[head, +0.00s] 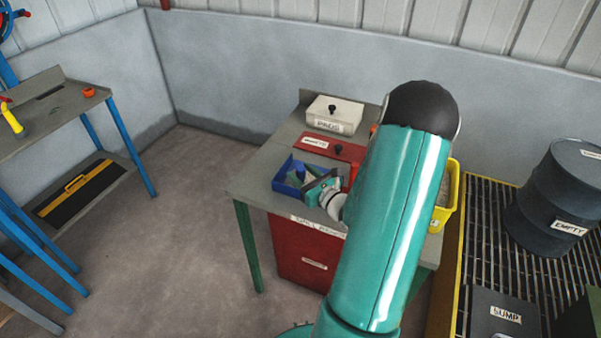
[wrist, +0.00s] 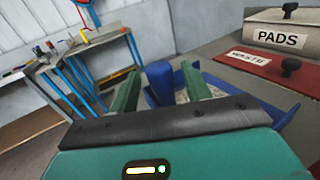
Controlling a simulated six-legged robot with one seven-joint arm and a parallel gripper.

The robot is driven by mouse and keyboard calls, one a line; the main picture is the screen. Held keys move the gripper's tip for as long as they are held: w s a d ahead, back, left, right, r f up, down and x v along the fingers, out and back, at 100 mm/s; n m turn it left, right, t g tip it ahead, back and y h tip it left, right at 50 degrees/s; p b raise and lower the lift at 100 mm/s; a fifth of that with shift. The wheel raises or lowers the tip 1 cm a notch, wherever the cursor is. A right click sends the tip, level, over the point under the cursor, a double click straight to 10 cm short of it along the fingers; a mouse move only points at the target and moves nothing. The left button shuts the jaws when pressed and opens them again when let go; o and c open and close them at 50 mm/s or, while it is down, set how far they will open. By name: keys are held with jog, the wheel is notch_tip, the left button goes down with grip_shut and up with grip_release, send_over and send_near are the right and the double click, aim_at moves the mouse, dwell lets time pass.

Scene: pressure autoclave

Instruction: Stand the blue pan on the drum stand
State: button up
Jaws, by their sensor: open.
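My gripper (head: 311,174) is over the pan. In the wrist view my gripper (wrist: 160,72) is open, with a green finger on either side of the post; I cannot tell whether they touch it. My arm hides part of the bench. The drum stand appears to be the yellow-edged grating (head: 478,235) at right.
A yellow bin (head: 447,200) is at the bench's right end. A dark drum marked EMPTY (head: 556,200) and a SUMP box (head: 503,314) occupy the grating. A blue-legged table (head: 60,112) is left.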

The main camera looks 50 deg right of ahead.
jog(key=s+a, duration=0.1)
jog(key=s, duration=1)
jog(key=w+a+r+n+g+y, duration=0.2)
jog(key=a+r+n+g+y, duration=0.15)
jog(key=a+n, duration=0.45)
jog(key=w+a+r+n+g+y, duration=0.1)
jog(key=a+r+n+g+y, duration=0.3)
jog(key=a, duration=0.6)
jog(key=w+a+r+n+g+y, duration=0.25)
jog(key=a+n+y, duration=0.25)
jog(key=a+n, duration=0.35)
jog(key=s+a+r+n+g+h, duration=0.2)
jog(key=s+a+n+g+h, duration=0.35)
jog(key=a+n, duration=0.3)
notch_tip(320, 180, up, 8)
jog(key=s+n+t+h, duration=0.2)
jog(key=n+t+h, duration=0.1)
jog(key=n, duration=0.5)
jog(key=shift+s+d+f+h, duration=0.2)
jog(key=shift+s+f+h, duration=0.05)
jog(key=shift+h, duration=0.55)
jog(key=shift+r+n, duration=0.3)
jog(key=c, duration=0.4)
